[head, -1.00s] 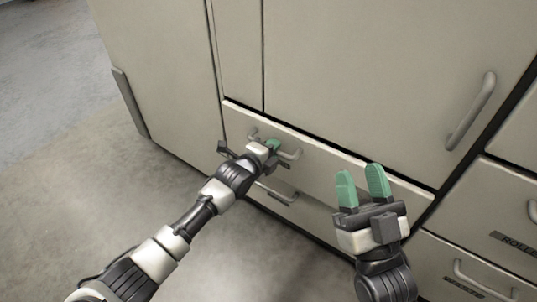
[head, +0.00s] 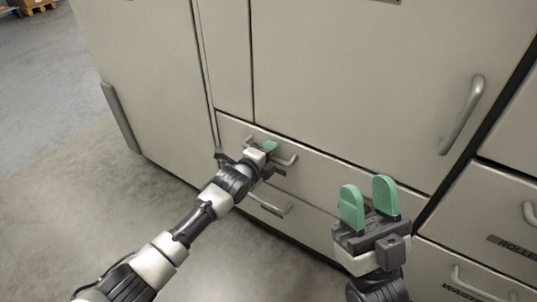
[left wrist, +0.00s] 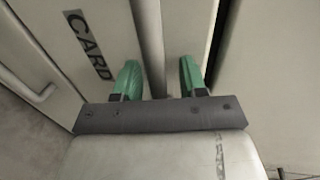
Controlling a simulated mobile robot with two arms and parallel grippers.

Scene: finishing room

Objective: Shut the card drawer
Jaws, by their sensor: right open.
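The card drawer (head: 345,178) is the upper wide drawer in the cabinet and looks flush with the front around it. Its bar handle (head: 287,161) is partly hidden by my left gripper (head: 262,148). In the left wrist view, the CARD label (left wrist: 89,45) shows on the drawer front. There the handle (left wrist: 149,40) passes between the two green fingers of my left gripper (left wrist: 158,80), which are spread apart around it. My right gripper (head: 369,203) is open and empty, in front of the drawer's right part.
Another drawer with a handle (head: 271,207) lies below. A cabinet door with a handle (head: 462,115) is above, and labelled drawers (head: 500,215) stand at the right. Bare floor (head: 60,215) is free at the left.

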